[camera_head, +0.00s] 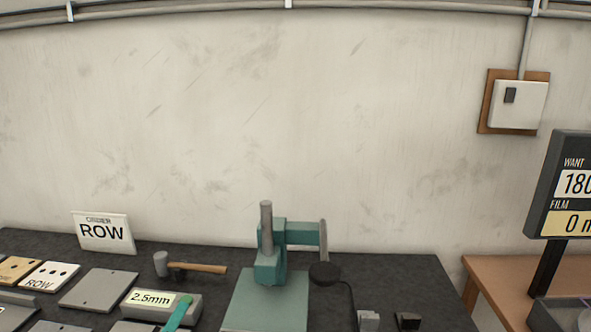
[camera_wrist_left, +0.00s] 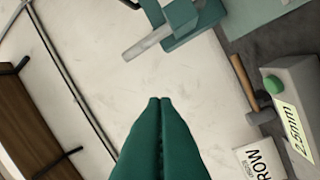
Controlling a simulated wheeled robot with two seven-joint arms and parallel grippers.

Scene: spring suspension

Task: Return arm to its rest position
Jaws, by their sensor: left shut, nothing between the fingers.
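My left gripper (camera_head: 177,315) shows as a narrow green shape at the lower edge of the head view, in front of a grey block labelled 2.5mm (camera_head: 150,297). In the left wrist view its two dark green fingers (camera_wrist_left: 160,100) lie together, shut with nothing between them. They point toward the pale wall, apart from the bench things there. The rest of my left arm is out of the head view. My right gripper is in neither view.
A teal press (camera_head: 270,265) stands mid-bench. A hammer (camera_head: 200,268), a ROW sign (camera_head: 103,232) and several plates (camera_head: 98,290) lie left. A display (camera_head: 570,190) stands right. Bare bench (camera_head: 400,275) lies right of the press.

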